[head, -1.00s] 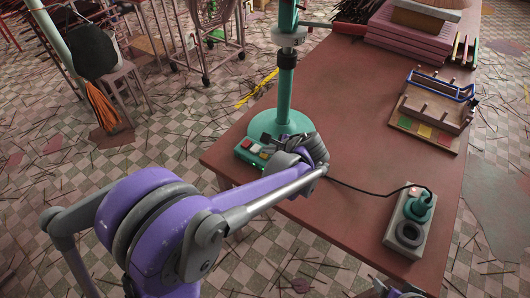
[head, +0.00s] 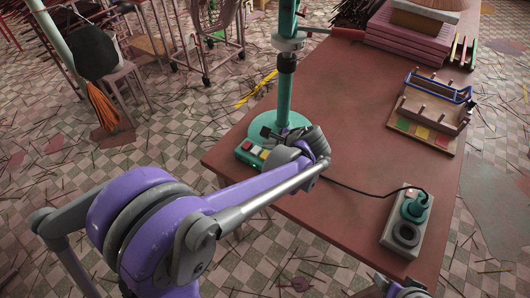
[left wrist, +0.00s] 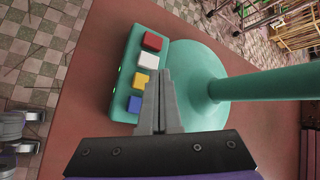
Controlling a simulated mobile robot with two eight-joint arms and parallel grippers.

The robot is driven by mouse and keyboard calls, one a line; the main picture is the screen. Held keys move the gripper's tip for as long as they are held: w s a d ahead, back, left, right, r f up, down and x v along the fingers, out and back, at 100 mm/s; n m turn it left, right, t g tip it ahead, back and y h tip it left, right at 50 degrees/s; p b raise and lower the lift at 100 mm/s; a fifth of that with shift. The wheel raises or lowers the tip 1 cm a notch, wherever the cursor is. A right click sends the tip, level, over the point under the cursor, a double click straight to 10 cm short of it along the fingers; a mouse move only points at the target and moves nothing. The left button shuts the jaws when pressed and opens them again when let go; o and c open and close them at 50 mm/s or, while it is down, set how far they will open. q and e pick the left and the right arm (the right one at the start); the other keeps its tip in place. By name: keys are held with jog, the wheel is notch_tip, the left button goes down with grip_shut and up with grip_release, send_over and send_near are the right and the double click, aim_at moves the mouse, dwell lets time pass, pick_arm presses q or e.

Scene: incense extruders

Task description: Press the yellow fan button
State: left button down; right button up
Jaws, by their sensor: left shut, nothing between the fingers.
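The teal fan (head: 284,95) stands on the table, its round base (left wrist: 205,115) joined to a control box (left wrist: 126,97). In the left wrist view the box has a row of buttons: red (left wrist: 153,41), white (left wrist: 147,61), yellow (left wrist: 141,82) and blue (left wrist: 135,104). My left gripper (left wrist: 160,72) is shut and empty. Its fingertips appear just right of the yellow button, partly over its edge; I cannot tell whether they touch it. In the head view my left wrist covers part of the box, and the yellow button (head: 264,155) shows beside it.
A grey power strip (head: 404,232) with a teal plug and a black cable lies at the table's (head: 350,120) near right. A wooden rack (head: 430,110) and stacked pink trays (head: 410,35) stand farther back. Part of my right arm shows at the bottom edge.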

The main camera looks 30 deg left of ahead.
pick_arm(q)
notch_tip(320, 180, up, 3)
jog(key=shift+w+r+p, duration=0.1)
jog(key=shift+r+p, duration=0.05)
jog(key=shift+p, duration=0.5)
pick_arm(e)
jog(key=shift+w+r, duration=0.25)
jog(key=shift+r, duration=0.35)
jog(key=shift+w+r, duration=0.25)
jog(key=shift+r, duration=0.3)
jog(key=shift+s, duration=0.1)
pick_arm(q)
jog(key=s+d+f+n+t+h, duration=0.1)
jog(key=s+d+n+h, duration=0.3)
jog(key=s, duration=0.6)
jog(key=s+d+f+n+t+h, duration=0.1)
jog(key=s+d+n+h, duration=0.3)
jog(key=s+n, duration=0.5)
jog(key=shift+s+d+f+n, duration=0.3)
jog(key=shift+s+d, duration=0.2)
jog(key=shift+s, duration=0.1)
